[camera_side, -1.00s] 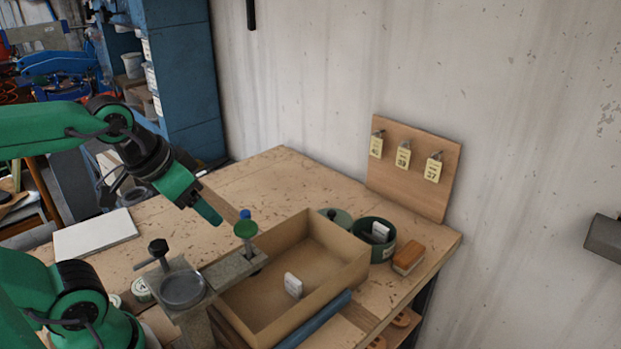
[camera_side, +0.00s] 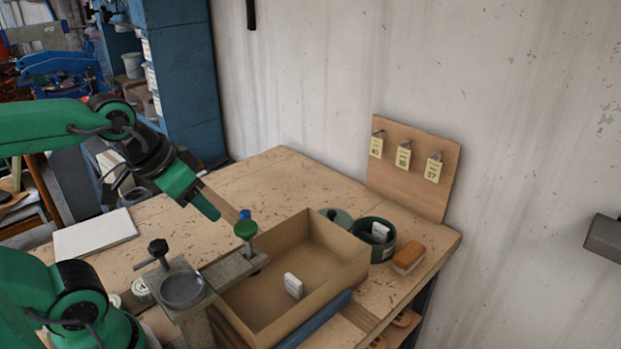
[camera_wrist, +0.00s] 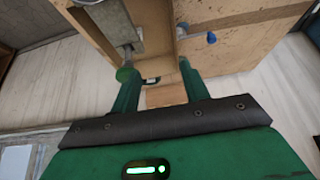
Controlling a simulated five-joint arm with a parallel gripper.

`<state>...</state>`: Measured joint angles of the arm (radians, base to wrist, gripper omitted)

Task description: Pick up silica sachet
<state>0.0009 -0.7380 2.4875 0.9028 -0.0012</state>
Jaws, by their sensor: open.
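Two small white packets that look like silica sachets show in the side view. One sachet (camera_side: 293,285) stands inside the open cardboard box (camera_side: 318,298), leaning near its middle. The other sachet (camera_side: 380,232) stands in a round dark green tin (camera_side: 376,250) behind the box. My gripper (camera_side: 211,211) is open and empty, pointing down over the bench to the left of the box, apart from both sachets. In the wrist view my two green fingers (camera_wrist: 158,85) are spread. I cannot make out a sachet clearly there.
A clamp with a green knob (camera_side: 246,229) stands at the box's left edge, close to my gripper. A grey round dish (camera_side: 183,289) sits in front of it. A brown brush (camera_side: 408,257) and a tag board (camera_side: 414,166) are at the right.

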